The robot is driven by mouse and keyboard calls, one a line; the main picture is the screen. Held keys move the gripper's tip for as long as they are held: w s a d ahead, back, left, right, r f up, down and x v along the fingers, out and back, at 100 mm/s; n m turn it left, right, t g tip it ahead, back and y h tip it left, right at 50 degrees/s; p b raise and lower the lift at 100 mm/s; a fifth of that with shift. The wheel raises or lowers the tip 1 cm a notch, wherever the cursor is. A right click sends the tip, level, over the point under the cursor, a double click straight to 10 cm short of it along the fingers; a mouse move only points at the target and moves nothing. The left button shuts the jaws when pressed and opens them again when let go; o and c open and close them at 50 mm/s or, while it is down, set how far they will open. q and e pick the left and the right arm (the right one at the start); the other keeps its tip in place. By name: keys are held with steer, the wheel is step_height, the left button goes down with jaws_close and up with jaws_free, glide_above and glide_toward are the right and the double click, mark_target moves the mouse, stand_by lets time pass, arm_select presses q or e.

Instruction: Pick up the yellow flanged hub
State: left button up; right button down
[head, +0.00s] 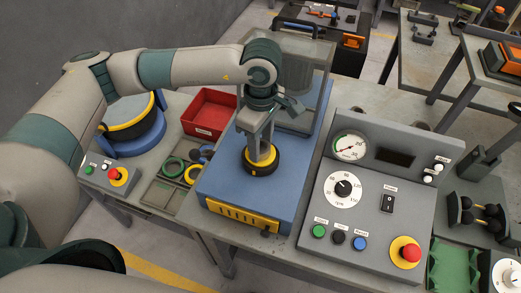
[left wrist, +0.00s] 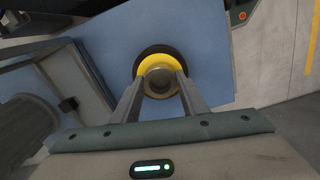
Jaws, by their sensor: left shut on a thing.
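The yellow flanged hub (left wrist: 158,61) shows in the left wrist view as a yellow ring around a grey, round middle. A black round seat or ring (head: 276,168) surrounds it on the blue press base (head: 222,190). My left gripper (head: 262,151) points down over it in the head view, and its two fingers are shut on the hub's middle from both sides. The hub seems to be at the level of the black ring; I cannot tell whether it touches it. The fingers hide part of it in the head view. My right gripper is not in view.
A grey control panel (head: 375,205) with a gauge and buttons stands right of the base. A clear guard (head: 305,75) stands behind my gripper. Left are a red bin (head: 209,113), a tray with coloured rings (head: 165,183) and a blue-yellow round unit (head: 130,122).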

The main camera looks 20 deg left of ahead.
mark_target(263, 147)
arm_select(q)
steer(key=shift+r, duration=0.1)
steer(key=shift+r+b, duration=0.4)
steer(key=shift+b, duration=0.1)
steer(key=r, duration=0.1)
steer(key=r+b, duration=0.2)
steer(key=shift+d, duration=0.25)
steer(key=s+d+r+b, duration=0.1)
steer(key=d+r, duration=0.1)
steer(key=d, duration=0.1)
steer(key=s+d+r+b, duration=0.2)
steer(key=d, duration=0.2)
steer(key=s+d+r+b, duration=0.1)
steer(key=d+r+b, duration=0.1)
steer(key=d+r, duration=0.1)
steer(key=shift+s+d, duration=0.15)
steer(key=shift+d, duration=0.1)
steer(key=shift+a, duration=0.15)
